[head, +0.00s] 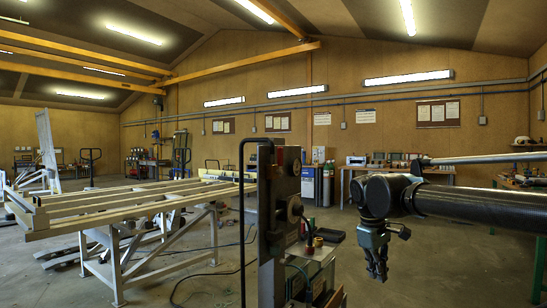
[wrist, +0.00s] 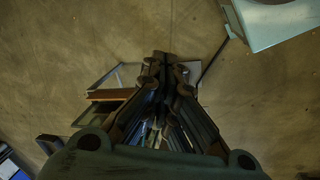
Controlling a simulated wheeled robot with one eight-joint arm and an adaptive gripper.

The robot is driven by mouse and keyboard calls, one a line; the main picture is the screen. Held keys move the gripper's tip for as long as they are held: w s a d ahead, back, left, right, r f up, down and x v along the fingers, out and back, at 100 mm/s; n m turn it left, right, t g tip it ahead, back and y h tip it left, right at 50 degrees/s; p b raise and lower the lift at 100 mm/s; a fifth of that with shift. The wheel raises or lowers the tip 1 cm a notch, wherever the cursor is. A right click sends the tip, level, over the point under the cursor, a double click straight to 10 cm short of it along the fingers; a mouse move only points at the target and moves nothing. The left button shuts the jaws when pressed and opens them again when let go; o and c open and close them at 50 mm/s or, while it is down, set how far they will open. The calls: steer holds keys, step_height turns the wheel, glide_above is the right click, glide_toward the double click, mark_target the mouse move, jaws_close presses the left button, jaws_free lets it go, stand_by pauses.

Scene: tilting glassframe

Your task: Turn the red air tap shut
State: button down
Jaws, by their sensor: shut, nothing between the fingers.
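My gripper (head: 377,275) hangs pointing down at the right of the head view, in mid-air, with its fingers together and nothing between them. In the wrist view the fingers (wrist: 167,60) reach away from the camera and come together over the concrete floor. I cannot pick out a red air tap for certain in either view. Small reddish and brass-coloured parts (head: 310,232) show beside the upright grey control column (head: 283,185), left of my gripper, but they are too small to name.
A slatted metal frame table (head: 130,202) fills the left of the head view. A low cabinet (head: 315,265) stands at the column's foot, left of my gripper. A workbench (head: 400,172) runs along the back wall. Cables lie on the floor; floor right of the cabinet is clear.

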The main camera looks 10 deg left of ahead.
steer(key=w+a+r+n+t+h, duration=0.1)
steer(key=w+a+r+n, duration=0.2)
steer(key=a+r+n, duration=0.6)
steer(key=w+a+r+n+t+h, duration=0.1)
steer(key=w+a+r+n, duration=0.15)
steer(key=a+r, duration=0.8)
steer(key=s+a+r+n+t, duration=0.2)
steer(key=s+a+r+n, duration=0.3)
steer(key=a+r, duration=0.4)
steer(key=s+a+r+n+t, duration=0.25)
steer(key=a+r+n, duration=0.4)
steer(key=r, duration=0.45)
glide_toward(279, 165)
step_height(279, 165, down, 3)
steer(key=w, duration=0.2)
steer(key=shift+w+d, duration=0.5)
steer(key=shift+d, duration=0.2)
